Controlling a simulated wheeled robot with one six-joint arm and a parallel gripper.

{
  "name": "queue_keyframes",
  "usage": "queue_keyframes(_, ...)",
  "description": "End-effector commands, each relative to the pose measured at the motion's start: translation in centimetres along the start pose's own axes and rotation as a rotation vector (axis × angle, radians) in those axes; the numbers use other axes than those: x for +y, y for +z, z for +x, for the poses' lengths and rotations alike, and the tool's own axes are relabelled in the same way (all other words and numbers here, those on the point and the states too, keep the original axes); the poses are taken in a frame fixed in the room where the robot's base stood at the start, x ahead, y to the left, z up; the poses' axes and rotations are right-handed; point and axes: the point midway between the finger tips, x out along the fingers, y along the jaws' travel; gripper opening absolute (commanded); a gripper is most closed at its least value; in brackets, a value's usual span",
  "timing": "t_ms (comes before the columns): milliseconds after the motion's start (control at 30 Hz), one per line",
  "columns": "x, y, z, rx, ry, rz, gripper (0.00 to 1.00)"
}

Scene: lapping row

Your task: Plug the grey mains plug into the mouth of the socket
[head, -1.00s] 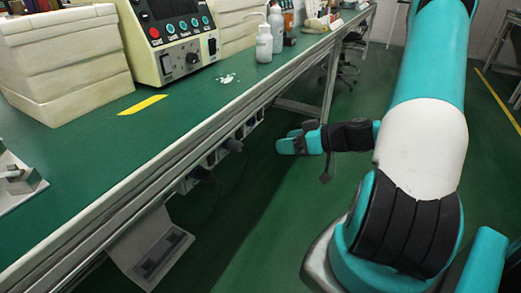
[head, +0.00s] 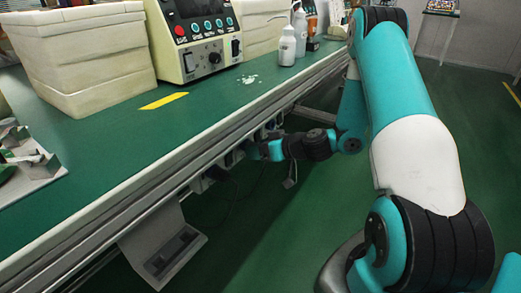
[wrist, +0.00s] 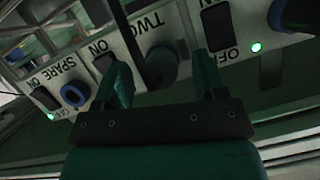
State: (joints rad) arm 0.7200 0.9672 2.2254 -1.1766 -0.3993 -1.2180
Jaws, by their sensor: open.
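My gripper (wrist: 161,76) is open in the wrist view, its two teal fingers pointing at a pale socket panel (wrist: 187,28). A dark grey plug (wrist: 160,66) shows between the fingers, at the place marked TWO, with a dark cable running up from it. I see a gap on each side of it and cannot tell how deep it sits. A blue-ringed socket mouth (wrist: 75,93) is left of the fingers, beside the word SPARE. In the head view my gripper (head: 262,150) is at the bench's front edge and hides most of the plug area.
Switches and green lamps (wrist: 257,47) line the panel. Another dark round fitting (wrist: 292,14) is at the right. In the head view the green bench (head: 120,125) carries cream bins (head: 90,60), a control unit (head: 200,40) and bottles (head: 287,45).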

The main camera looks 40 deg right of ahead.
Motion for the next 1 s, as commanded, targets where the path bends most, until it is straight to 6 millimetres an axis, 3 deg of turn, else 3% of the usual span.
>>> queue_keyframes(200,0.01,-0.01,0.01,0.000,0.000,0.000,0.65)
queue_keyframes(433,0.03,-0.01,-0.02,0.000,0.001,0.000,0.12)
queue_keyframes(1000,0.09,0.38,-0.88,0.000,0.002,0.000,0.11)
